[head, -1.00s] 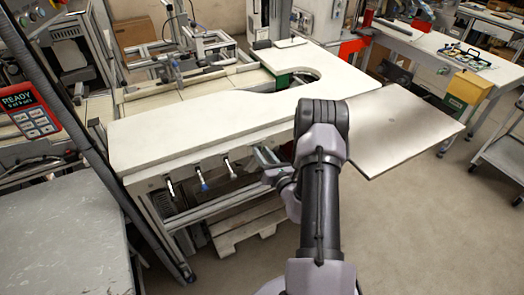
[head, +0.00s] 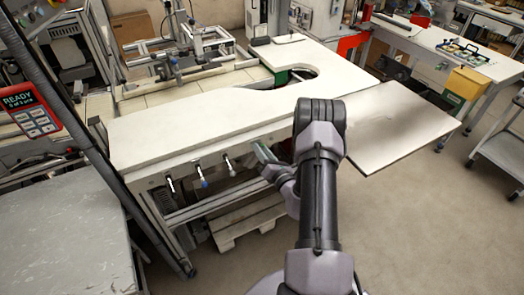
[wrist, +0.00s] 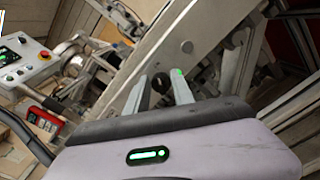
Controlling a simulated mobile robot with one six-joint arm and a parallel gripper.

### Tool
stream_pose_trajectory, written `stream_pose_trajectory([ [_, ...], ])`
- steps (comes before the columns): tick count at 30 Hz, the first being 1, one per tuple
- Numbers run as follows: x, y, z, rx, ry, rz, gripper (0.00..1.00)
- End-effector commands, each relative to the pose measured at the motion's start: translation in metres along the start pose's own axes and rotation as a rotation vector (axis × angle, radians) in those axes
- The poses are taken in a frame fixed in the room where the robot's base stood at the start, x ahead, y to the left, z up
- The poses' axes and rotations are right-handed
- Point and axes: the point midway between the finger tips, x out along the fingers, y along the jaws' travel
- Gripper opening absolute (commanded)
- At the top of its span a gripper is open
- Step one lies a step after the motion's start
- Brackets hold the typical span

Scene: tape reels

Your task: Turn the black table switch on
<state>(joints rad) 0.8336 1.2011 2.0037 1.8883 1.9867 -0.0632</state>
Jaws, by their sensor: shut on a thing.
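In the wrist view, a round black knob (wrist: 158,83), which looks like the black table switch, sits between the two pale fingers of my gripper (wrist: 161,90). The fingers are shut on it. In the head view my gripper (head: 263,154) is at the front rail of the white table (head: 160,138), right of three levers, and hides the black switch. The exact angle of the switch cannot be told.
A lever with a white tip (head: 229,165), a blue-tipped lever (head: 204,181) and another pale lever (head: 170,184) stand along the same rail. A wooden pallet (head: 245,222) lies below. A flat panel (head: 400,125) juts out at right. Open floor lies in front.

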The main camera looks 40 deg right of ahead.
Motion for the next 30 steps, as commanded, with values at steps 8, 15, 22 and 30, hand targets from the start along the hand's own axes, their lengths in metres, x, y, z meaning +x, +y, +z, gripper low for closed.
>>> stream_pose_trajectory([
  [8, -0.001, 0.0, -0.001, 0.0, 0.002, -0.001, 0.5],
  [15, 0.0, 0.0, -0.001, -0.001, 0.001, 0.0, 0.5],
  [22, -0.028, -0.001, 0.001, 0.002, 0.001, -0.005, 0.5],
  [30, -0.115, -0.001, 0.001, 0.005, 0.0, -0.008, 0.5],
])
